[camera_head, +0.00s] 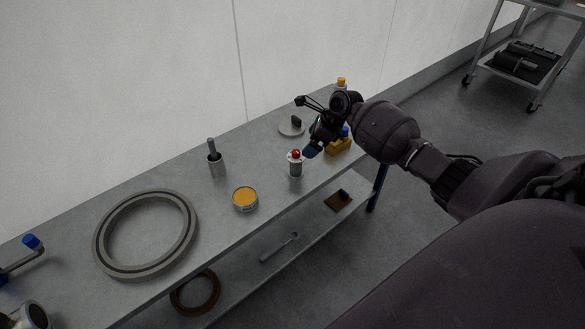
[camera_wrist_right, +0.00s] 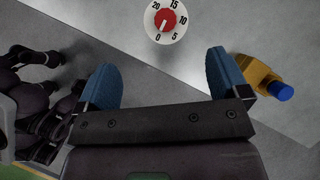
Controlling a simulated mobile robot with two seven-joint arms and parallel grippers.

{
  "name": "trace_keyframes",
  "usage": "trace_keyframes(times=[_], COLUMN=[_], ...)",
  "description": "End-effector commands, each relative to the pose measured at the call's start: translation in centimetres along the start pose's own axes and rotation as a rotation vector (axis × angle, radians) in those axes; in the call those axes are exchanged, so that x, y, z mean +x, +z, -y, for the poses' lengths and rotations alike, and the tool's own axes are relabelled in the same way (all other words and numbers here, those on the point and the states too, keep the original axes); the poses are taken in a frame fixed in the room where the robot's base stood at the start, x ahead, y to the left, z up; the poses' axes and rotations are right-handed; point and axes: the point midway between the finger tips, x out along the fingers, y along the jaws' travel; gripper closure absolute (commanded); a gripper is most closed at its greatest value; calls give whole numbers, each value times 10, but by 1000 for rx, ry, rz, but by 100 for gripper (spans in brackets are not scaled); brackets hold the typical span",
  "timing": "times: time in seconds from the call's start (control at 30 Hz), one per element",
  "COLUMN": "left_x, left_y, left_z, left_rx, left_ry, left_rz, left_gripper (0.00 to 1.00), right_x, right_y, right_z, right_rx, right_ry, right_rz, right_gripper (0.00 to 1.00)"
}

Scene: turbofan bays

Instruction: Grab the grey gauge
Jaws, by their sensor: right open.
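A small grey cylinder with a red knob on top (camera_head: 295,167), the likely gauge, stands upright on the bench. In the right wrist view its round white dial (camera_wrist_right: 153,25) shows numbers from 0 to 20 around the red knob. My right gripper (camera_head: 311,151) is just beside and above it, in the head view to its upper right. In the wrist view my right gripper (camera_wrist_right: 165,80) has its two blue fingers wide apart with nothing between them. The dial lies beyond the fingertips, not touching them. My left gripper is not seen.
A yellow bottle with a blue cap (camera_head: 338,146) stands close to the right gripper; it also shows in the wrist view (camera_wrist_right: 257,76).

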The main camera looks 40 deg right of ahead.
Motion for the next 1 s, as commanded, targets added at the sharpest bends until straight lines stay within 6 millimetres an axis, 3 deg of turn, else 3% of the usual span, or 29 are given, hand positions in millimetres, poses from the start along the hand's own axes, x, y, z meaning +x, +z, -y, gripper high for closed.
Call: trace_keyframes(times=[0.17,0.43,0.7,1.0], left_x=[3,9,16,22], left_y=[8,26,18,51], left_z=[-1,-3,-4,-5], left_rx=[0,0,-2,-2], left_ry=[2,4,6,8], left_rz=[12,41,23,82], left_gripper=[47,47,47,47], right_x=[5,44,60,100], right_y=[3,1,4,7], right_z=[5,4,6,8], right_rx=[52,51,48,50], right_ry=[12,15,10,15], right_rz=[0,-4,0,-6], right_gripper=[7,7,7,7])
